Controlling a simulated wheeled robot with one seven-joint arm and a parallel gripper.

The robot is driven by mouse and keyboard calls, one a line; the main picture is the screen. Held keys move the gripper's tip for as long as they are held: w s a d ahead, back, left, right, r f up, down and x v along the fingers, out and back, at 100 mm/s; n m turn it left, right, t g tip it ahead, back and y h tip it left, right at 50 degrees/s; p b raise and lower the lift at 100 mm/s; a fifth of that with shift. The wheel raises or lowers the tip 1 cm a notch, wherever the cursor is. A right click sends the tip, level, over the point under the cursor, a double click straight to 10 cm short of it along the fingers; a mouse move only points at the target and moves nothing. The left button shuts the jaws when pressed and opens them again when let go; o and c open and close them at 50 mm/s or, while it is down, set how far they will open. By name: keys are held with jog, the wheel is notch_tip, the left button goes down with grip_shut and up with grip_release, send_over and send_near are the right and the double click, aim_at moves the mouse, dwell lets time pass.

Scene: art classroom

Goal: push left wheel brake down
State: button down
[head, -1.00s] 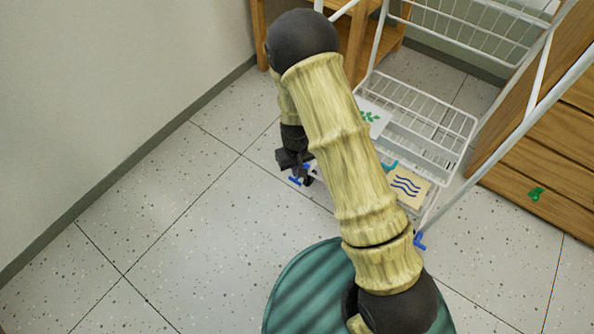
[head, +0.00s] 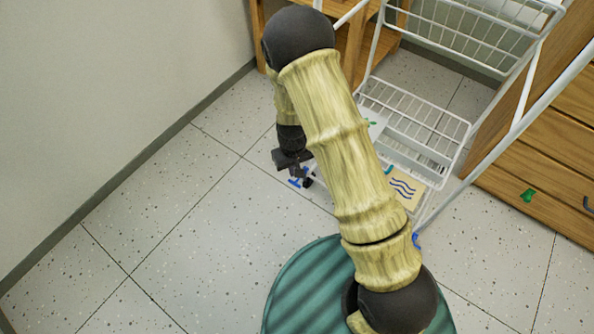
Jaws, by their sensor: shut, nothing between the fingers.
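A white wire rack cart (head: 470,118) stands right of my arm, on wheels. The left wheel brake (head: 294,183) is a small blue lever low at the cart's left front wheel, near the floor. My gripper (head: 300,174) is shut and empty, pointing down right at this brake; it looks in contact or very close, and I cannot tell which. A dark wheel (head: 307,182) shows just beside it. Another blue brake (head: 416,240) shows at the right front wheel. My arm hides much of the cart's lower front.
A wooden drawer unit (head: 545,190) stands right of the cart, and a wooden shelf (head: 350,40) behind. The wall is at left; the floor between (head: 190,240) is clear.

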jog(key=r+p, duration=0.3)
jog(key=shift+s+a+r, duration=0.2)
jog(key=shift+s+r, duration=0.05)
jog(key=shift+s, duration=0.15)
dwell(0.6)
